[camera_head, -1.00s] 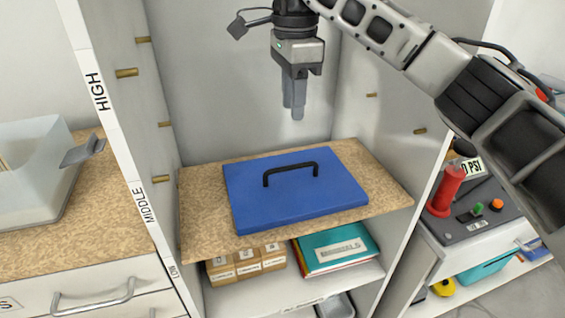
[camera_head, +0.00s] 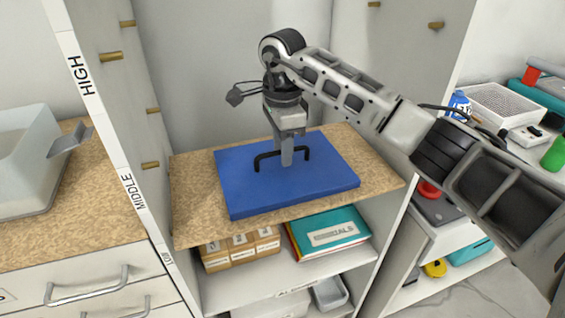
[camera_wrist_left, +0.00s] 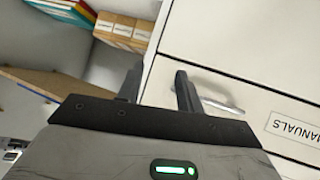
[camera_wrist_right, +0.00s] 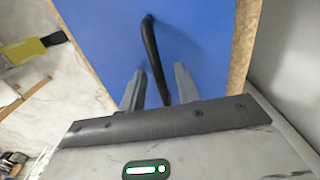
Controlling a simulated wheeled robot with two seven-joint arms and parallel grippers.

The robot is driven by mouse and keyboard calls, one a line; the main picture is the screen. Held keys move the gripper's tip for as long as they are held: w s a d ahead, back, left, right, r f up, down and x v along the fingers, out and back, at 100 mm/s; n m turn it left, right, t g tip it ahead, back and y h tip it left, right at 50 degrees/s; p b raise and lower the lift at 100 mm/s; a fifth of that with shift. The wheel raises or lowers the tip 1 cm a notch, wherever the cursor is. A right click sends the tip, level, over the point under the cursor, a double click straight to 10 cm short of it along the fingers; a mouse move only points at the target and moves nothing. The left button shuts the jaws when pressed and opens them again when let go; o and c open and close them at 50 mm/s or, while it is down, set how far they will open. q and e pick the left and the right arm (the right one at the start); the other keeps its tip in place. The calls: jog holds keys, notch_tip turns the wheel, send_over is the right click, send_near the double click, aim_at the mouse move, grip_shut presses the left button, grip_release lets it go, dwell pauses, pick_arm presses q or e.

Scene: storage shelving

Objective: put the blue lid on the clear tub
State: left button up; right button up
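The blue lid (camera_head: 235,185), a flat square with a black bar handle (camera_head: 265,157), lies on the shelf board in the middle bay. My right gripper (camera_head: 287,160) points down at the handle, its fingers low over the lid. In the right wrist view its fingers (camera_wrist_right: 158,82) are apart, one on each side of the handle (camera_wrist_right: 151,45), with gaps showing. The clear tub (camera_head: 35,170) stands at the far left on a speckled counter, partly cut off. My left gripper (camera_wrist_left: 157,88) is open and empty before a white drawer front; it is not in the head view.
The cubby's side walls, with wooden pegs (camera_head: 150,165), flank the lid. A grey tab (camera_head: 68,140) juts from the tub's right side. Below the lid are cardboard boxes (camera_head: 240,250) and folders (camera_head: 330,235). Drawers with metal handles (camera_head: 90,288) are under the counter.

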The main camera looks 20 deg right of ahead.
jog(key=shift+f, duration=0.75)
grip_shut()
jog(key=shift+r, duration=0.1)
